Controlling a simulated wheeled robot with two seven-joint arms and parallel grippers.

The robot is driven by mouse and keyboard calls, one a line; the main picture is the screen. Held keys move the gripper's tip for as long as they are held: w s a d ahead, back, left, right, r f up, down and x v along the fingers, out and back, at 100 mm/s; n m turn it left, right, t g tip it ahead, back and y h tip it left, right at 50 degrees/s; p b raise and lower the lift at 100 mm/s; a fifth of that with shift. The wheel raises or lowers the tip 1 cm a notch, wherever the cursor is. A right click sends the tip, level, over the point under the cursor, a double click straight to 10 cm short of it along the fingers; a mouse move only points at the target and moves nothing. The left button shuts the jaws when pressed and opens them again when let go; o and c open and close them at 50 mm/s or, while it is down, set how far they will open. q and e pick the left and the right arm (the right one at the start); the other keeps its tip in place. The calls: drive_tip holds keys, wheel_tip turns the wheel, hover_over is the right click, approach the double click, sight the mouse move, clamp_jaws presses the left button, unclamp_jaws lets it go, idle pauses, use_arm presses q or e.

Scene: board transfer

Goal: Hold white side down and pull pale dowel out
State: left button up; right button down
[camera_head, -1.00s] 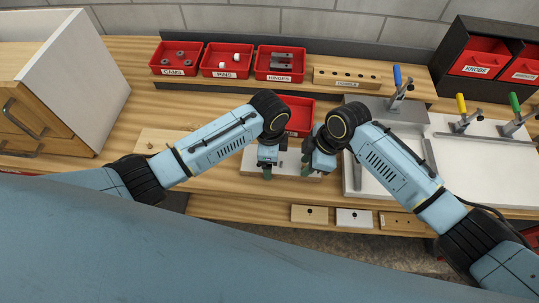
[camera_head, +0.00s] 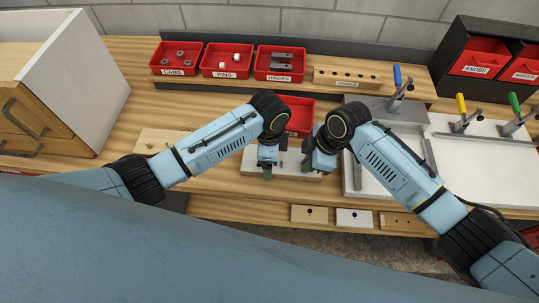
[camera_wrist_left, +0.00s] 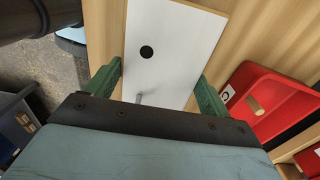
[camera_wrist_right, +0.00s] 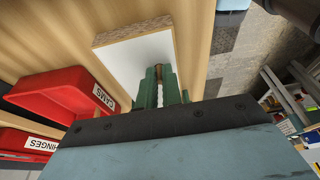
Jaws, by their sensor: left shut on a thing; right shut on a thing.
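The white side (camera_head: 287,166) is a small white board lying flat on the bench between my arms. In the left wrist view it (camera_wrist_left: 178,52) shows a dark round hole and a grey metal pin. My left gripper (camera_head: 267,172) is shut across it, one green finger at each long edge. My right gripper (camera_head: 306,164) is shut on the pale dowel (camera_wrist_right: 160,95), which shows between its green fingers in the right wrist view, next to the board (camera_wrist_right: 128,62). The fingers hide part of the dowel, so I cannot tell whether its end is in the board.
A red bin (camera_head: 301,111) stands just behind the board. Labelled red bins for cams (camera_head: 176,58), pins (camera_head: 226,60) and hinges (camera_head: 280,64) line the back. A white panel with clamps (camera_head: 470,165) is at right, a wooden cabinet (camera_head: 45,105) at left.

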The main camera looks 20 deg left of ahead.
drive_tip(key=shift+r, duration=0.15)
drive_tip(key=shift+a+r, duration=0.1)
drive_tip(key=shift+r, duration=0.8)
drive_tip(key=shift+r, duration=0.65)
wheel_tip(320, 180, up, 5)
drive_tip(key=shift+f, duration=0.15)
idle(0.4)
